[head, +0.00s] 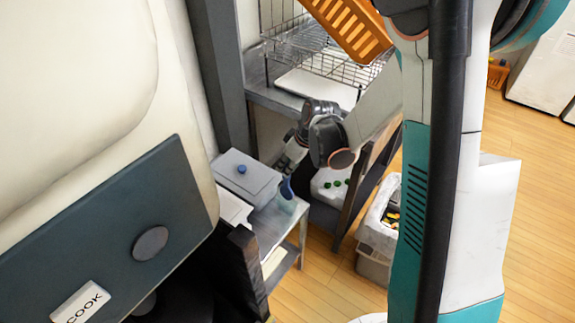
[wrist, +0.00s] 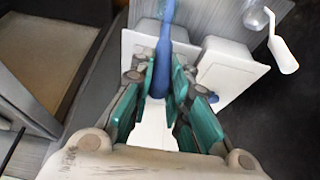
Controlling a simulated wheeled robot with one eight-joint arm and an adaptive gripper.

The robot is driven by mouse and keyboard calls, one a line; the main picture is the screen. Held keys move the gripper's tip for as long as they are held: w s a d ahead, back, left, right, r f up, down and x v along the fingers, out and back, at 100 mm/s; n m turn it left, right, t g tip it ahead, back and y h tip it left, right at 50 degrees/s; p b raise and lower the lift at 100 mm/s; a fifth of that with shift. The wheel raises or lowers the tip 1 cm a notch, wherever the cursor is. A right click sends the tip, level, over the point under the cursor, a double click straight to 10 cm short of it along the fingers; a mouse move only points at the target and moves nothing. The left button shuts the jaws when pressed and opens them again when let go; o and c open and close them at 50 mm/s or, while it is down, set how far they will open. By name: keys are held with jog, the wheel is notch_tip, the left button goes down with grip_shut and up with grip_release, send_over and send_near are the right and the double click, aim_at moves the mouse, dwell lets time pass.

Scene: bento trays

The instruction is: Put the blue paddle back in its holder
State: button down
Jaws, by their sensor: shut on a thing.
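The blue paddle (wrist: 165,40) is between my gripper's teal fingers in the wrist view, its long part reaching up past the top edge. My gripper (wrist: 170,84) is shut on it. In the head view, part of the blue paddle (head: 287,188) shows below my gripper (head: 291,162), over the small metal table. In the wrist view, a white box (wrist: 132,42) lies below and behind the paddle, with a second white box (wrist: 236,72) to its right. I cannot tell which is the paddle's holder, or whether the paddle touches either one.
A lidded grey box (head: 245,182) with a blue knob stands on the metal table (head: 278,222). A white utensil (wrist: 284,58) lies at the wrist view's right. A container with green items (head: 325,188) and a bin (head: 377,232) are nearby. An orange basket (head: 352,28) hangs above the rack.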

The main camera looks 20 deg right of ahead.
aim_at(290, 178)
jog(key=shift+f+b, duration=1.8)
jog(key=shift+f, duration=1.9)
jog(key=c, duration=1.4)
grip_release()
jog(key=shift+c, duration=0.2)
jog(key=shift+o, duration=0.2)
jog(key=o, duration=0.5)
jog(key=shift+r+p, duration=3.3)
jog(key=shift+r, duration=1.7)
